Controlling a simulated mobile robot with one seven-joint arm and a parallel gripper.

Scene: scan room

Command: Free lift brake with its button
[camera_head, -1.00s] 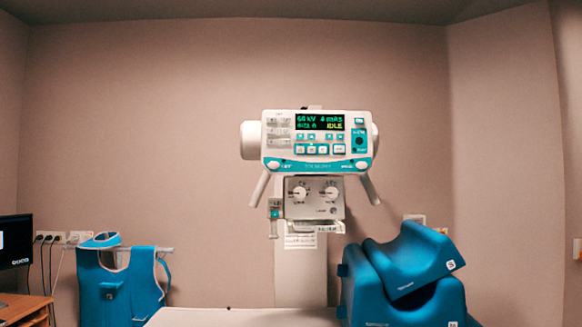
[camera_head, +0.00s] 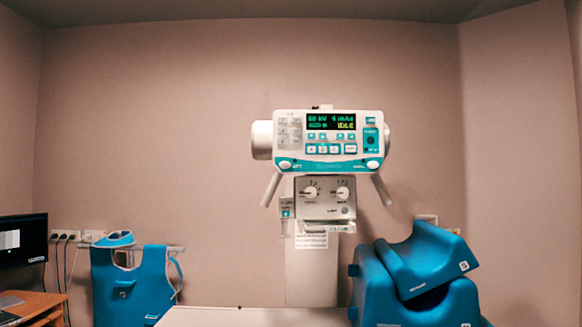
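The X-ray tube head with its control panel (camera_head: 328,140) hangs in the middle of the head camera view. Its dark screen (camera_head: 331,122) shows green text and a yellow line that appears to read IDLE. An oval white button (camera_head: 285,164) sits at the panel's lower left, and a similar one (camera_head: 373,165) at its lower right. Their labels are too small to read surely. Below is the collimator box (camera_head: 325,197) with two round knobs. Two grey handles slant down, one at left (camera_head: 271,189) and one at right (camera_head: 381,189). My gripper is not in view.
A table top (camera_head: 250,317) lies at the bottom centre. Blue foam supports (camera_head: 415,285) are stacked at the right. A blue apron (camera_head: 132,285) hangs on the left wall. A monitor (camera_head: 22,240) and wooden desk (camera_head: 35,306) stand at far left.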

